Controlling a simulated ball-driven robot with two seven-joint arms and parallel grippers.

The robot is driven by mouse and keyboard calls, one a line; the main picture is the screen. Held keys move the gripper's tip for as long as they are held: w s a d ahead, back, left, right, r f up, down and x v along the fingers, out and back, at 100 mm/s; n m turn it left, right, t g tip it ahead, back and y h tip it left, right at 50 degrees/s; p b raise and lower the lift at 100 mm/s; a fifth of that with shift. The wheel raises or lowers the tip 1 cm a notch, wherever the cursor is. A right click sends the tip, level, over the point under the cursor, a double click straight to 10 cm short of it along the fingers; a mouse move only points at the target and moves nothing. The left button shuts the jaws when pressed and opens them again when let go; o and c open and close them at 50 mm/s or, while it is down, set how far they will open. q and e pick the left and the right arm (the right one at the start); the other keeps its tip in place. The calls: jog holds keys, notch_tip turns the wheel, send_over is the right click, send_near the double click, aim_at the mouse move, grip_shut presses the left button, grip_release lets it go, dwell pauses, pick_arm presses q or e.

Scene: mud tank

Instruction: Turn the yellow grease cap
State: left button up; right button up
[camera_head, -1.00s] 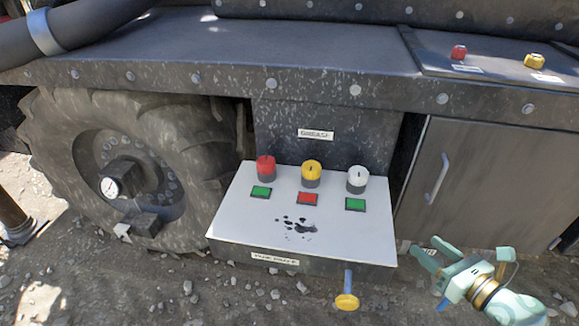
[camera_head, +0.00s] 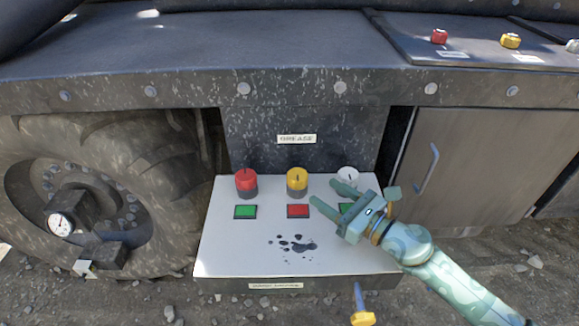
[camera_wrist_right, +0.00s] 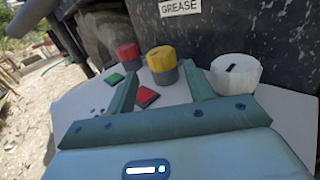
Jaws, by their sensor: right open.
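The yellow grease cap (camera_head: 297,179) stands on a white panel between a red cap and a white cap, with a dark slot line on its top. It also shows in the right wrist view (camera_wrist_right: 161,60), beyond and between my finger tips. My right gripper (camera_head: 325,193) is open and empty, just right of the yellow cap and in front of the white cap, pointing left. It appears apart from the yellow cap. In the right wrist view its two fingers (camera_wrist_right: 165,80) are spread wide. My left gripper is not in view.
The red cap (camera_head: 246,181) is left of the yellow one; the white cap (camera_head: 348,176) is partly hidden by my gripper. Green (camera_head: 245,212) and red (camera_head: 298,211) squares lie before the caps. A dark wall labelled GREASE (camera_head: 297,139) rises behind. A yellow-ended lever (camera_head: 362,317) sticks out below.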

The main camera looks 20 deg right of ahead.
aim_at(292, 170)
jog(key=x, duration=1.1)
jog(key=shift+w+a, duration=0.15)
jog(key=shift+w, duration=0.15)
jog(key=c, duration=0.7)
